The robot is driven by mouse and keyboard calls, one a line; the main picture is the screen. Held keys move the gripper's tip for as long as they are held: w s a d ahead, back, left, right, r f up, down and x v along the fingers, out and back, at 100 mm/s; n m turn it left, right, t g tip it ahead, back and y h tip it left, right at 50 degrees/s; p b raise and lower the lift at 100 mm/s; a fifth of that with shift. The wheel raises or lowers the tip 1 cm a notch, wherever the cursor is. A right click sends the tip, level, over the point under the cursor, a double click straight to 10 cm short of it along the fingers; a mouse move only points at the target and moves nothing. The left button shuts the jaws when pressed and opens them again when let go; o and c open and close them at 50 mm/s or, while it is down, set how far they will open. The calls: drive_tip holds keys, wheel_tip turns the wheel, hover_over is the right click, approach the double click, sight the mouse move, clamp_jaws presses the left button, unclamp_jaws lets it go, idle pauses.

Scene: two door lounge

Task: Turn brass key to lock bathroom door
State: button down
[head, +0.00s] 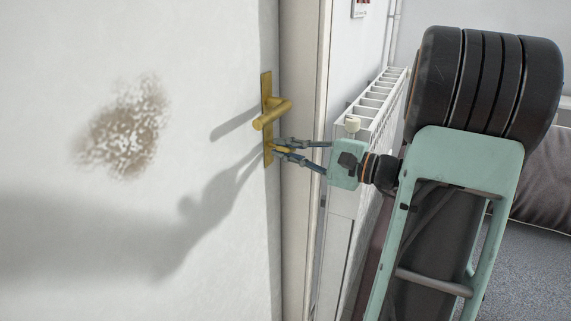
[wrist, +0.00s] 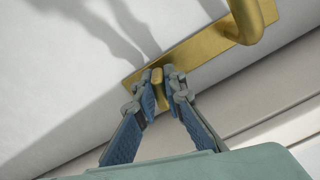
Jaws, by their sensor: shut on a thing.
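The white bathroom door (head: 215,70) fills the left of the head view. A brass plate (head: 266,90) with a lever handle (head: 272,113) is fixed near its right edge. The brass key (wrist: 157,88) sits at the lower end of the plate, below the lever, and shows between my fingertips in the wrist view. My gripper (head: 281,149) reaches in from the right, and its fingers are shut on the key. The fingers hide part of the key and the keyhole. The plate also shows in the wrist view (wrist: 200,50).
A door frame (head: 304,60) stands just right of the door edge. A white radiator (head: 378,100) is on the wall beyond it, close behind my gripper. A brown stain (head: 125,130) marks the door. A dark sofa (head: 542,185) is at the far right.

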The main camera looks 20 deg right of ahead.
drive_tip(key=n+b, duration=0.2)
drive_tip(key=b, duration=0.1)
drive_tip(key=shift+f, duration=0.3)
drive_tip(key=shift+r+n+b, duration=0.1)
drive_tip(key=shift+n+b, duration=0.4)
drive_tip(key=shift+r, duration=0.1)
drive_tip(key=c, duration=2)
unclamp_jaws()
drive_tip(key=v, duration=1.2)
